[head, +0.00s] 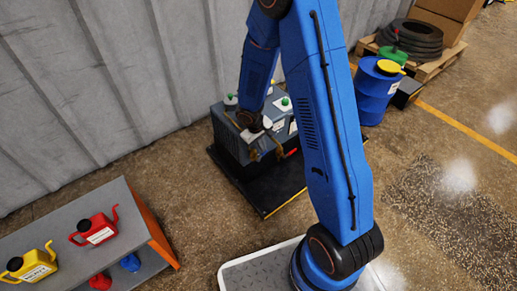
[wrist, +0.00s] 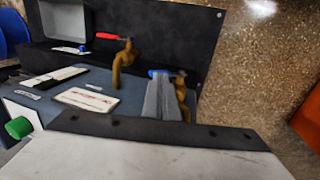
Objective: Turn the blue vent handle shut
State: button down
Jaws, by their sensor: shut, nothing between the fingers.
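The blue vent handle (wrist: 154,73) shows only in part in the wrist view, just beyond the tip of my gripper (wrist: 164,82). It sits by a brass valve pipe (wrist: 181,98), which the fingers partly cover. My gripper is shut and empty, with its tip close to the handle; I cannot tell whether they touch. In the head view my gripper (head: 250,136) is low over the grey furnace unit (head: 231,147), and the blue handle cannot be made out there.
A red handle (wrist: 112,37) on a second brass pipe (wrist: 125,62) is close by. A green knob (wrist: 19,127) is at the left. A shelf (head: 95,215) with cans stands at left in the head view; a blue drum (head: 375,95) stands at back right.

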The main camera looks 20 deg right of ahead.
jog(key=shift+w+d+f, duration=0.25)
jog(key=shift+d+f, duration=0.15)
jog(key=shift+d, duration=0.3)
jog(key=shift+w+d+f, duration=0.2)
jog(key=shift+d+f, duration=0.2)
jog(key=shift+d, duration=0.3)
jog(key=shift+a, duration=0.1)
jog(key=shift+s+a+f, duration=0.25)
jog(key=shift+a+f, duration=0.1)
jog(key=shift+a, duration=0.25)
jog(key=shift+r, duration=0.1)
jog(key=shift+s+a+r, duration=0.1)
jog(key=shift+r, duration=0.45)
jog(key=v, duration=0.3)
jog(key=shift+w+d+r, duration=0.15)
jog(key=shift+w+d, duration=0.05)
jog(key=shift+d, duration=0.2)
jog(key=w+d+r, duration=0.2)
jog(key=d+r, duration=0.3)
jog(key=d, duration=0.2)
jog(key=shift+w, duration=0.15)
jog(key=shift+d, duration=0.1)
